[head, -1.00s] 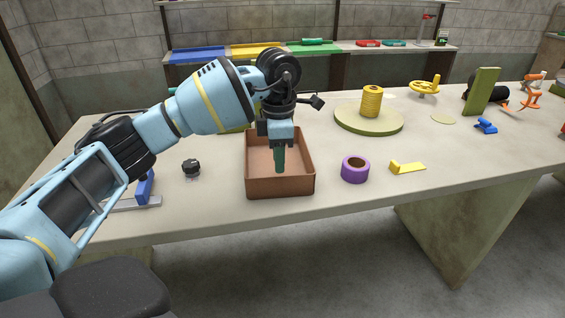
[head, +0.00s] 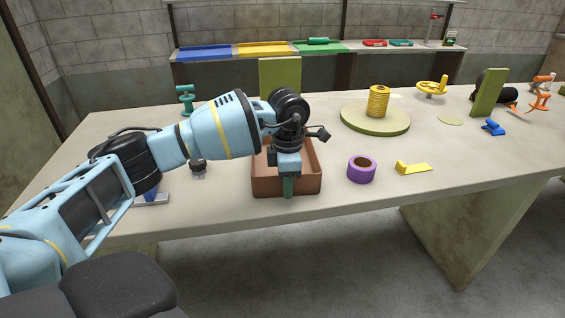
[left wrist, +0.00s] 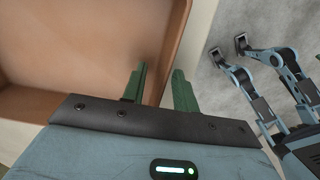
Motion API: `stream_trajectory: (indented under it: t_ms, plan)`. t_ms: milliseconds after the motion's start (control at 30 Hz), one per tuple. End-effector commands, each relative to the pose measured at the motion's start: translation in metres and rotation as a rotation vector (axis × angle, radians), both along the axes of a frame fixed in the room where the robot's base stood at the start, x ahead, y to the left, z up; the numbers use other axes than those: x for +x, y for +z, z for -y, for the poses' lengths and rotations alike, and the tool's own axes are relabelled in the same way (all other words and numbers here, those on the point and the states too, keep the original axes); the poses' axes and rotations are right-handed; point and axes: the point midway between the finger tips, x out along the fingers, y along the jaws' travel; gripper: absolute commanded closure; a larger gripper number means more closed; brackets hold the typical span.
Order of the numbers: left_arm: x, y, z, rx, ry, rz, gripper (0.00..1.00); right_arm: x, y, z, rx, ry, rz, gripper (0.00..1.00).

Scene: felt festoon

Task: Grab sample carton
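The sample carton is most likely the open brown box (head: 310,157) near the front edge of the table; I see no label on it. My left gripper (head: 288,188) points down at its near wall. In the left wrist view the box wall (left wrist: 170,50) runs between the two green fingers of the left gripper (left wrist: 158,86). One finger is on the inner side and one on the outer side, with a gap between them. The fingers look open. The box looks empty where I see inside; my arm hides part of it. My right gripper does not show clearly.
A purple tape roll (head: 361,169) and a yellow bracket (head: 412,168) lie right of the box. A black knob (head: 198,167) is to its left. A green panel (head: 280,78) stands behind it. A round green base (head: 376,121) holds a yellow spool (head: 378,100).

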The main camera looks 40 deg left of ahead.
Motion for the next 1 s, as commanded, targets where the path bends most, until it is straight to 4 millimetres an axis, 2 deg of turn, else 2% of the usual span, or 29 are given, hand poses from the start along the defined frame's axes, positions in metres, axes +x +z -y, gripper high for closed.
stream_trajectory:
  t_ms: [100, 333, 833, 1000]
  plan:
    - [-0.0001, 0.0001, -0.0002, 0.000, 0.000, 0.000, 0.71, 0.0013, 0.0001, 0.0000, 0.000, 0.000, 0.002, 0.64]
    - [-0.0001, 0.0003, -0.0001, 0.001, 0.000, -0.001, 1.00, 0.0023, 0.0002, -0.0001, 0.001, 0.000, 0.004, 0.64]
    - [0.0004, 0.0019, -0.0002, 0.001, 0.000, 0.002, 1.00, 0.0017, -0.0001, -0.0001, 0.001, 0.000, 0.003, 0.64]
    - [0.0004, 0.0089, -0.0001, 0.001, 0.000, 0.002, 1.00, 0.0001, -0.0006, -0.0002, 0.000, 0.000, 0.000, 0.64]
